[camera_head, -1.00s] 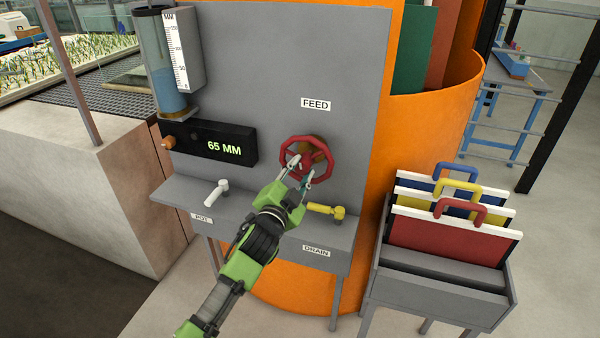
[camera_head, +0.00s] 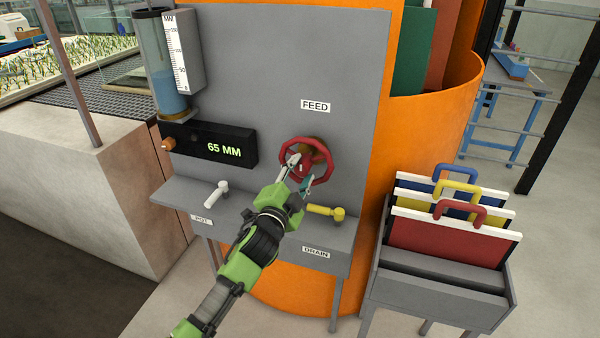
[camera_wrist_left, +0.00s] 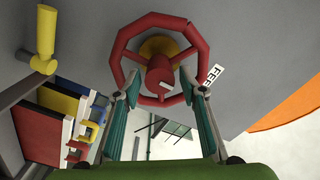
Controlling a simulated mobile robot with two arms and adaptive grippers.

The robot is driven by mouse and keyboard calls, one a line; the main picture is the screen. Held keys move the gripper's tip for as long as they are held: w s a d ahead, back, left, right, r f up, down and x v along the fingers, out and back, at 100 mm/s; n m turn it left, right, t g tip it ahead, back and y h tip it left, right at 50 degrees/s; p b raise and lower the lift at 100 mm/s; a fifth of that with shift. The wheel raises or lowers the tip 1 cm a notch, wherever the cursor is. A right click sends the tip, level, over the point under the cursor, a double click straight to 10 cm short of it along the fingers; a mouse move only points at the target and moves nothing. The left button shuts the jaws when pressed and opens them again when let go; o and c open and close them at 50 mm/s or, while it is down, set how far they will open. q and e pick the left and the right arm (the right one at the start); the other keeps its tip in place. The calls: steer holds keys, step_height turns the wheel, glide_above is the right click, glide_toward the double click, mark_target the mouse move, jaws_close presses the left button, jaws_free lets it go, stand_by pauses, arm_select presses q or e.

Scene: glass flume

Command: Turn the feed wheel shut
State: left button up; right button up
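The red feed wheel (camera_head: 320,152) is mounted on the grey panel below the FEED label (camera_head: 315,104). My left gripper (camera_head: 303,169) reaches up to it from below. In the left wrist view, the wheel (camera_wrist_left: 122,40) shows with its red hub (camera_wrist_left: 159,76) between the two fingertips of my left gripper (camera_wrist_left: 158,75). The fingers are spread, with visible gaps beside the hub, and overlap the lower rim in the picture. Whether they touch the rim is not clear. The display (camera_head: 208,144) reads 65 MM. My right gripper is not in view.
A yellow drain lever (camera_head: 325,210) is just right of my left gripper, above the shelf. A white lever (camera_head: 217,193) is at the left. A gauge tube (camera_head: 160,60) stands upper left. A rack (camera_head: 440,285) of coloured boards is at the right.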

arm_select(q)
steer(key=v, duration=1.2)
stand_by(0.6)
